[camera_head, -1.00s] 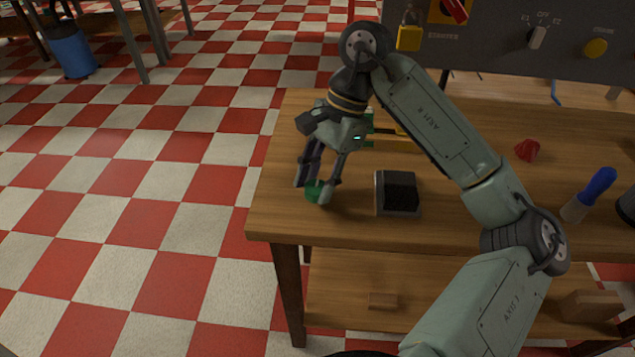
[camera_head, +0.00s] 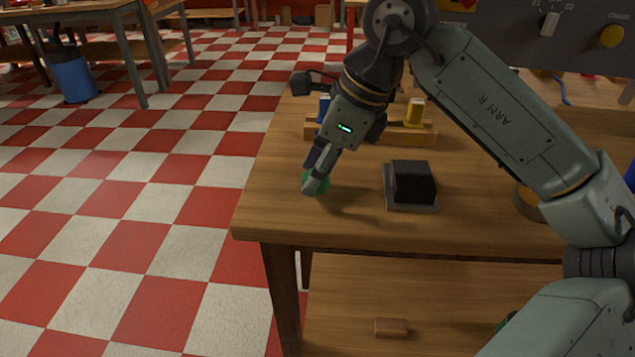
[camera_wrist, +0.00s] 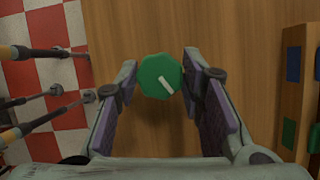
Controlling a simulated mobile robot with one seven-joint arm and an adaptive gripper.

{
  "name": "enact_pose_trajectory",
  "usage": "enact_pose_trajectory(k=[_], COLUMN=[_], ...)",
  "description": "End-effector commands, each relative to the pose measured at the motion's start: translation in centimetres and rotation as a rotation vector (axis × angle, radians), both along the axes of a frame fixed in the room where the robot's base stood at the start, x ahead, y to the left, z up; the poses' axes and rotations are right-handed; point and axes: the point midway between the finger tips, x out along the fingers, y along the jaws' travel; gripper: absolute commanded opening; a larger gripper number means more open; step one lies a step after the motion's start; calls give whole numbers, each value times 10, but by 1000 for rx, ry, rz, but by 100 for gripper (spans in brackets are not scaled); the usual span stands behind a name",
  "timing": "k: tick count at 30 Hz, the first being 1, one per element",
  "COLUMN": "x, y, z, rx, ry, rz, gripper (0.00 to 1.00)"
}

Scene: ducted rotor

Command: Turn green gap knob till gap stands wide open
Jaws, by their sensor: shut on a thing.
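The green knob (camera_wrist: 160,76) is eight-sided, with a white pointer bar slanting down to the right in the wrist view. It is at the left end of the wooden bench (camera_head: 340,222), and in the head view its green edge (camera_head: 320,187) shows partly behind a finger. My gripper (camera_head: 314,182) reaches down to the bench and is shut on the knob. In the wrist view my gripper (camera_wrist: 158,80) has one finger on each side of the knob. No gap that the knob might set can be made out.
A black block on a grey plate (camera_head: 412,207) stands right of my gripper. A wooden rack (camera_head: 425,136) with coloured pieces lies behind. A grey panel (camera_head: 585,60) with a yellow knob stands at back right. The bench's left edge is close to the knob.

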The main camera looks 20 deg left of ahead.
Motion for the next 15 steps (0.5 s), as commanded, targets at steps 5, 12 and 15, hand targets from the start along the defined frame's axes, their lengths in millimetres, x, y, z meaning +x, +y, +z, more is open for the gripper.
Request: enact_pose_trajectory(k=[5, 12, 15], x=[0, -2, -2], y=[-1, -1, -1], z=[-4, -4, -3], rx=[-4, -5, -5], ry=[-5, -5, -4], rz=[-171, -395, -480], gripper=[8, 8, 8])
